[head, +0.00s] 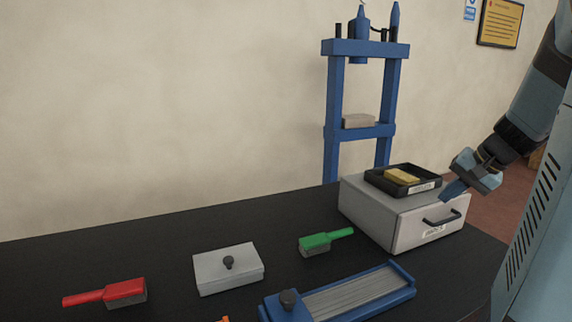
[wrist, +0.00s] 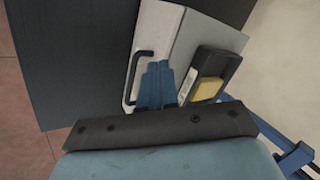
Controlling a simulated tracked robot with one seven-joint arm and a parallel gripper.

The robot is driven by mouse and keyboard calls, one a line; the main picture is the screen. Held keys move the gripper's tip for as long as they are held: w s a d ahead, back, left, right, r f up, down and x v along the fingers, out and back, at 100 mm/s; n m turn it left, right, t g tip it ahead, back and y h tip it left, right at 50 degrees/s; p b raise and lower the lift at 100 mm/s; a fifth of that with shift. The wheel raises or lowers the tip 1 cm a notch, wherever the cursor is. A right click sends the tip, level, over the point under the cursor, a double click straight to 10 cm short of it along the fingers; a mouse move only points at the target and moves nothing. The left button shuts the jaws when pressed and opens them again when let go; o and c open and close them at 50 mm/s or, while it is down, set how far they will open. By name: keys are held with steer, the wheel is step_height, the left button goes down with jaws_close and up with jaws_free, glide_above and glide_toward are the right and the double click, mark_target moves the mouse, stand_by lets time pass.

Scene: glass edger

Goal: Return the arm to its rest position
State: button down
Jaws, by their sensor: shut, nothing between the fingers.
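My gripper (head: 453,190) is at the right of the head view, its blue fingers together and empty. They point down and left, in front of the grey drawer box (head: 374,212) near its black handle (head: 441,218). In the wrist view my gripper (wrist: 158,68) shows its blue fingers side by side over the box (wrist: 158,28), between the handle (wrist: 133,76) and the black tray (wrist: 218,66). The drawer looks shut. I cannot tell whether the fingertips touch the box.
The black tray (head: 425,187) on the box holds a yellow block (head: 402,175). A blue press frame (head: 334,110) stands behind. On the dark table (head: 180,240) are a green brush (head: 316,244), a red brush (head: 122,291), a grey lidded box (head: 229,275) and a blue fixture (head: 402,281).

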steer(key=s+a+r+n+h, duration=0.1)
steer(key=s+a+n, duration=0.3)
steer(key=s+a, duration=0.3)
steer(key=s+a+r+n+h, duration=0.2)
steer(key=s+a+n, duration=0.2)
steer(key=s+a, duration=0.4)
steer(key=shift+a+r+h, duration=0.25)
steer(key=shift+a+h, duration=0.05)
steer(key=shift+a, duration=1.3)
